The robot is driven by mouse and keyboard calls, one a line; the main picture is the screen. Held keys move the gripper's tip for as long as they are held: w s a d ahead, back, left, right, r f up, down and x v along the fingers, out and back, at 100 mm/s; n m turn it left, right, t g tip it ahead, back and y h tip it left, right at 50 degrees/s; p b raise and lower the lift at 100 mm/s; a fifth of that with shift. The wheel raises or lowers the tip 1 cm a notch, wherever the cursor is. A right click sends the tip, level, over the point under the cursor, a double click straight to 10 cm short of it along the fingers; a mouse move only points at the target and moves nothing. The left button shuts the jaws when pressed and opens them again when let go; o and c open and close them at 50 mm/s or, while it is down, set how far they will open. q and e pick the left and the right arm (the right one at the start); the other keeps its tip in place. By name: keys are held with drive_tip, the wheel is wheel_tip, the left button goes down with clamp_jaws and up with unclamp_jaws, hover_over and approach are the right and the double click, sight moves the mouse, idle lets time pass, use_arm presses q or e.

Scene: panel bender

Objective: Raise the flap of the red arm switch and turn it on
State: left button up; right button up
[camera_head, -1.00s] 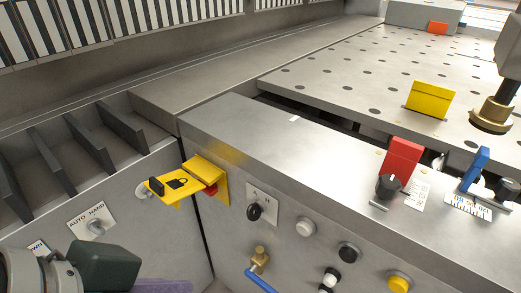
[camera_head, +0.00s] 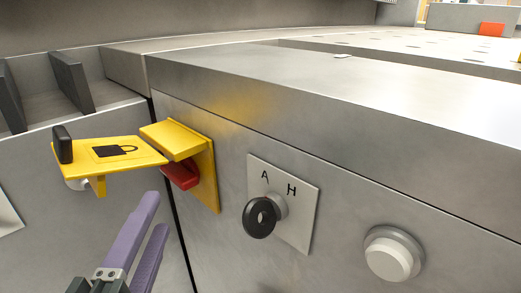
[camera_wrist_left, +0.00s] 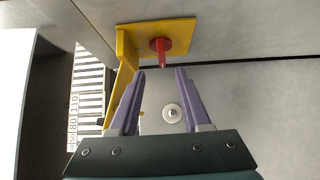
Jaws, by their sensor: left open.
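The switch has a yellow mounting (camera_head: 206,180) on the grey front panel, with a red lever (camera_head: 180,175) under its yellow hood. A yellow flap (camera_head: 125,152) with a padlock mark and a black knob (camera_head: 62,145) stands out to the left of the mounting. My left gripper (camera_head: 156,213) has purple fingers, spread apart and empty, below the flap and lever. In the left wrist view, the red lever (camera_wrist_left: 160,48) lies just beyond the gap between the fingertips (camera_wrist_left: 159,74). The yellow flap (camera_wrist_left: 124,85) passes beside the left finger; contact cannot be told. My right gripper is out of view.
An A/H selector knob (camera_head: 262,216) and a white push button (camera_head: 392,254) stick out of the panel to the right. The metal ledge (camera_head: 300,95) runs above them. Dark dividers (camera_head: 70,80) stand at the upper left. The panel below the switch is clear.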

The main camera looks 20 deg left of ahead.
sight(174, 182)
use_arm(q)
drive_tip(key=x, duration=0.6)
drive_tip(key=shift+w+f, duration=0.15)
drive_tip(key=shift+w, duration=0.25)
drive_tip(key=shift+w+a, duration=0.3)
drive_tip(key=shift+w, duration=0.2)
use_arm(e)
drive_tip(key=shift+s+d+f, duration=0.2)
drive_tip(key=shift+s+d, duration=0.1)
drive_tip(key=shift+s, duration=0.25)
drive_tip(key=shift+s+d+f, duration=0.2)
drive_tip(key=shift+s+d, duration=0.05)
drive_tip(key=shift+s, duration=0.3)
use_arm(q)
clamp_jaws()
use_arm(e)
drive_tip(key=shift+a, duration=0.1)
